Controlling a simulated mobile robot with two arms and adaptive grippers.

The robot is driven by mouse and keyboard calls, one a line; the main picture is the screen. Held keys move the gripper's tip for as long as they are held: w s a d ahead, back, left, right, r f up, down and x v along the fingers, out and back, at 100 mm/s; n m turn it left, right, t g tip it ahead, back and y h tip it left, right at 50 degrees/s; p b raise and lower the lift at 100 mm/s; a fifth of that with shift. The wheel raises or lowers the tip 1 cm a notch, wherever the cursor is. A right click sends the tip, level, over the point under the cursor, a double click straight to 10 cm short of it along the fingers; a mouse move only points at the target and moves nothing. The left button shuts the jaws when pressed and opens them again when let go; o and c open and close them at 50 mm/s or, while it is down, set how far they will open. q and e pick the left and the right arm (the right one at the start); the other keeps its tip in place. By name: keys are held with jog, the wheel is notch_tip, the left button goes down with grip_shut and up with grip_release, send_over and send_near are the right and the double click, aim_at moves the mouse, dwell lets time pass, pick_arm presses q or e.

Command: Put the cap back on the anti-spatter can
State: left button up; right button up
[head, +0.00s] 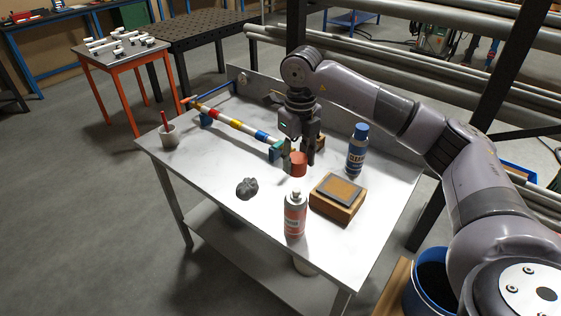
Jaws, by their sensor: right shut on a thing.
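The anti-spatter can (294,217), white and red, stands upright near the front of the metal table, its nozzle bare on top. My right gripper (299,152) points down over the table and is shut on the red cap (299,165). The cap is behind and above the can in the picture, apart from it. Its height above the table is hard to judge. My left gripper is not in view.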

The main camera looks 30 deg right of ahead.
jog(key=shift+w+d+f+b, duration=0.2)
jog(key=shift+f+b, duration=0.1)
jog(key=shift+f, duration=0.25)
jog(key=shift+w+d+f+b, duration=0.15)
jog(key=shift+d+f+b, duration=0.1)
jog(key=shift+f, duration=0.6)
jog(key=shift+a+f+b, duration=0.15)
jog(key=shift+f+b, duration=0.1)
jog(key=shift+b, duration=0.15)
jog(key=shift+s+a+f+b, duration=0.1)
jog(key=shift+s+f+b, duration=0.1)
jog(key=shift+f+b, duration=0.2)
jog(key=shift+f, duration=0.2)
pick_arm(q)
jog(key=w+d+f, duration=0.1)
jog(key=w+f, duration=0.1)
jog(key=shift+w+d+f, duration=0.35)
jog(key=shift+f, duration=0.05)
pick_arm(e)
jog(key=shift+w+f, duration=0.1)
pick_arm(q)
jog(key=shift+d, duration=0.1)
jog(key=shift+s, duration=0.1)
